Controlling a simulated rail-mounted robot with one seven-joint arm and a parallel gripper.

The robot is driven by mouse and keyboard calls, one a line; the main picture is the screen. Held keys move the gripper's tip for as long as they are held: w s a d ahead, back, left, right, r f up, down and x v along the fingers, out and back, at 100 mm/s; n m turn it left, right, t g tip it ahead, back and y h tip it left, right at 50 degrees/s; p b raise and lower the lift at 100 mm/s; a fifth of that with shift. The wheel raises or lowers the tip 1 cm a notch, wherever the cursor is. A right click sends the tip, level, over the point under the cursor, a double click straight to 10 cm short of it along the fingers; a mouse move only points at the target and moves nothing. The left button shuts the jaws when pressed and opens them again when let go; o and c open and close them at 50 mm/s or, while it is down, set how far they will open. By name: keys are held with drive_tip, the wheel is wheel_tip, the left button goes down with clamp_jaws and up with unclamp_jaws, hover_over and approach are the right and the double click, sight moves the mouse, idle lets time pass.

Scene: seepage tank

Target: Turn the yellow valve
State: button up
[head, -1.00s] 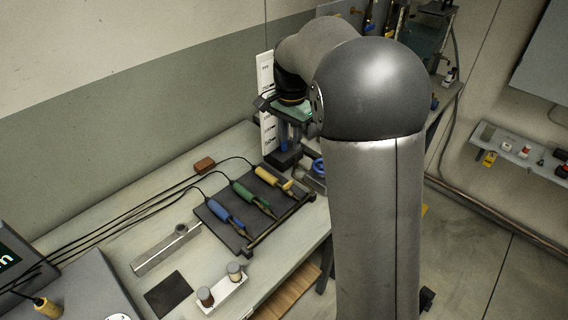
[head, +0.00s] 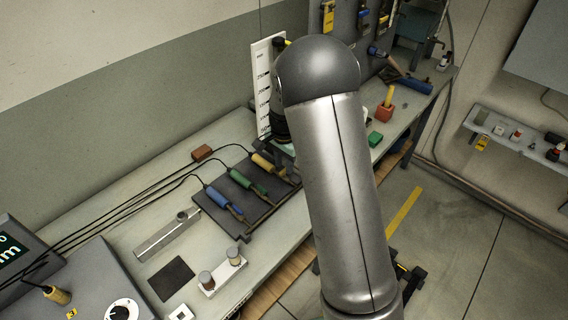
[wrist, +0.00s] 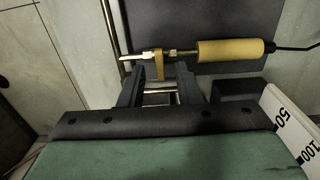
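I cannot make out a yellow valve for certain in either view. A yellow-handled probe (wrist: 225,54) lies across a dark rack in the wrist view, with a small yellow piece (wrist: 159,65) on its metal end. My gripper (wrist: 160,80) is open, its two dark fingers apart below that metal end, with nothing visibly held. I cannot tell whether they touch the rack. In the head view my own arm hides the fingers, and the yellow-handled probe (head: 263,163) shows just left of my wrist.
Green (head: 243,180) and blue (head: 219,199) handled probes share the rack, with black cables running left. A white scale board (head: 264,95) stands behind my wrist; it also shows in the wrist view (wrist: 296,125). A red block (head: 385,113) stands on the bench to the right.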

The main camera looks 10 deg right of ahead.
drive_tip(key=shift+f, duration=0.75)
clamp_jaws()
